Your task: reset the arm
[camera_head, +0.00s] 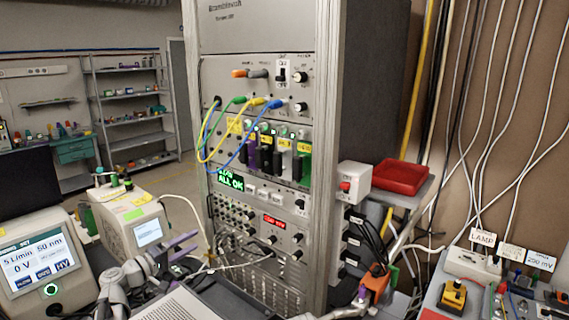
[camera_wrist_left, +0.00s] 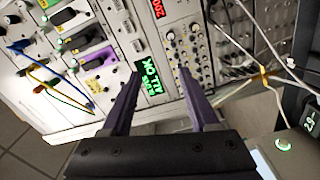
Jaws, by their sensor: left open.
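My left gripper (camera_head: 190,245) is in the lower left middle of the head view, in front of the instrument rack (camera_head: 262,30). Its purple fingers are apart with nothing between them. In the left wrist view the two fingers (camera_wrist_left: 160,82) point at the rack's front panel, with the green "ALL OK" display (camera_wrist_left: 148,82) behind the left finger. They look clear of the panel, but the exact gap cannot be told.
A "5 L/min" display unit (camera_head: 40,262) and a box with a small screen (camera_head: 135,228) stand at left. Coloured cables (camera_head: 212,150) loop from the rack's panel. A red tray (camera_head: 400,177) and a red-button box (camera_head: 352,182) sit right of the rack.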

